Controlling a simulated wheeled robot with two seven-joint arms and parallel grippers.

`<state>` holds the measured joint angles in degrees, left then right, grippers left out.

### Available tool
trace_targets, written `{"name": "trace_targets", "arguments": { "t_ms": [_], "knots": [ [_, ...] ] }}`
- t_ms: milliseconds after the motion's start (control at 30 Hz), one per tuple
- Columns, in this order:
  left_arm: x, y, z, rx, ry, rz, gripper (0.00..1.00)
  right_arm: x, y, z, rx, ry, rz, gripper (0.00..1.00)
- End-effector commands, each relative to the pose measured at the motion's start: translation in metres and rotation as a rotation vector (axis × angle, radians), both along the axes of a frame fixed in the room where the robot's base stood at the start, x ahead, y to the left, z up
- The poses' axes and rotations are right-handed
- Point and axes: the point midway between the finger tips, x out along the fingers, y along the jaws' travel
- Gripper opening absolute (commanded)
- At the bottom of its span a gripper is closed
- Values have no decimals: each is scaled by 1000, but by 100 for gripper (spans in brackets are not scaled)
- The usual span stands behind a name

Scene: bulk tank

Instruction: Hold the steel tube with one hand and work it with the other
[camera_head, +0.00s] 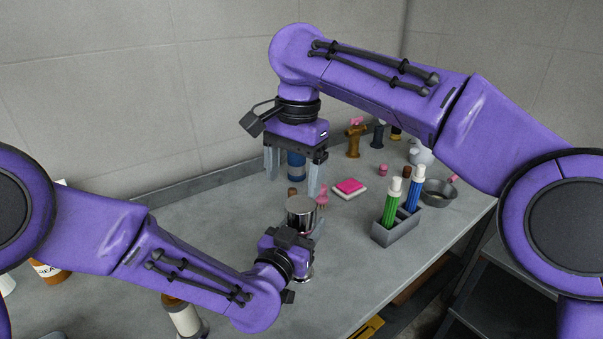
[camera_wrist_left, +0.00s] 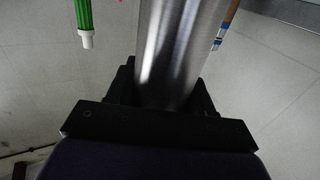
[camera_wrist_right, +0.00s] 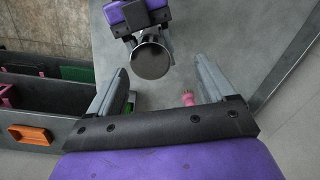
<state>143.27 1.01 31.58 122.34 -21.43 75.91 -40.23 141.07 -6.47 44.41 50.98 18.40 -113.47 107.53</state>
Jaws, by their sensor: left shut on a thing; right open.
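My right gripper (camera_head: 293,178) is open and empty, fingers pointing down, above and behind the tube. It also shows in the right wrist view (camera_wrist_right: 153,78). The tube's lower part is largely hidden.
A grey holder (camera_head: 396,233) with green and blue tubes stands to the right. A pink-topped block (camera_head: 350,187), a small pink item (camera_head: 322,197) and a grey bowl (camera_head: 438,192) are on the counter (camera_head: 365,285). The front middle of the counter is clear.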

Motion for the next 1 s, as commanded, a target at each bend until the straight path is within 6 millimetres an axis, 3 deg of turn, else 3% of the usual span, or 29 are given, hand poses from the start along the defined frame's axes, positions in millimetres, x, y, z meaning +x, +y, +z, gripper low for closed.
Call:
{"name": "trace_targets", "arguments": {
  "t_ms": [167, 533, 867, 900, 1000],
  "knots": [
    [0, 0, 1, -1, -2, 0, 0, 0, -15, -9, -76, 0, 9, 83],
    [0, 0, 1, -1, -2, 0, 0, 0, -14, -72, -71, 0, 11, 83],
    [0, 0, 1, -1, -2, 0, 0, 0, -13, -80, -70, -3, 11, 83],
    [0, 0, 1, -1, -2, 0, 0, 0, -13, -80, -70, -3, 11, 80],
    [0, 0, 1, -1, -2, 0, 0, 0, -13, -80, -70, -3, 10, 47]
  ]
}}
